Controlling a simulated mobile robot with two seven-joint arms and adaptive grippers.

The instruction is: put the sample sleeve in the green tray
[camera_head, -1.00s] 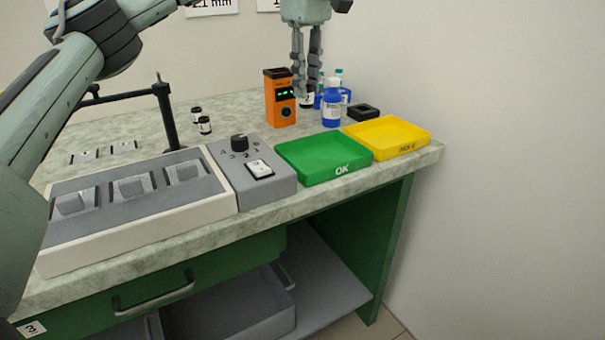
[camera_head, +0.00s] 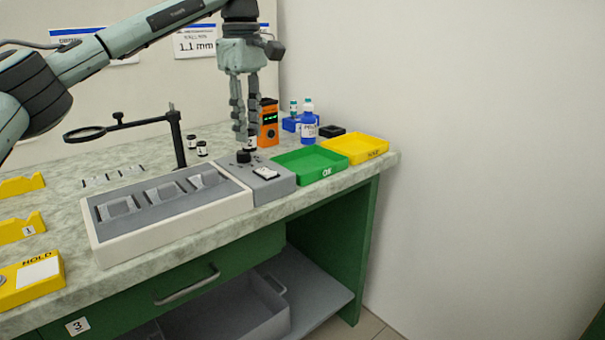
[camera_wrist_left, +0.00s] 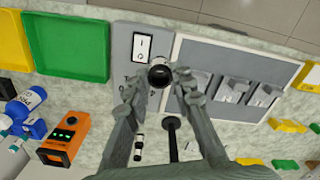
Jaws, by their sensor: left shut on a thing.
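My left gripper (camera_head: 247,138) points down, shut on the sample sleeve (camera_head: 249,144), a small dark cylinder with a white numbered label. The fingers partly hide it. In the left wrist view the sleeve (camera_wrist_left: 160,75) shows as a dark round end between the fingertips (camera_wrist_left: 160,88). It is above the grey switch box, close to the black knob (camera_head: 243,156); I cannot tell the exact gap. The green tray (camera_head: 309,164), marked OK, is empty, to the right of the gripper. It also shows in the left wrist view (camera_wrist_left: 68,45). My right gripper is not in view.
The grey switch box (camera_head: 273,183) adjoins the green tray. A yellow tray (camera_head: 358,148) stands right of it. An orange device (camera_head: 268,125) and blue bottle (camera_head: 308,127) stand behind. A white-framed fixture (camera_head: 170,217) and a magnifier stand (camera_head: 178,140) are left.

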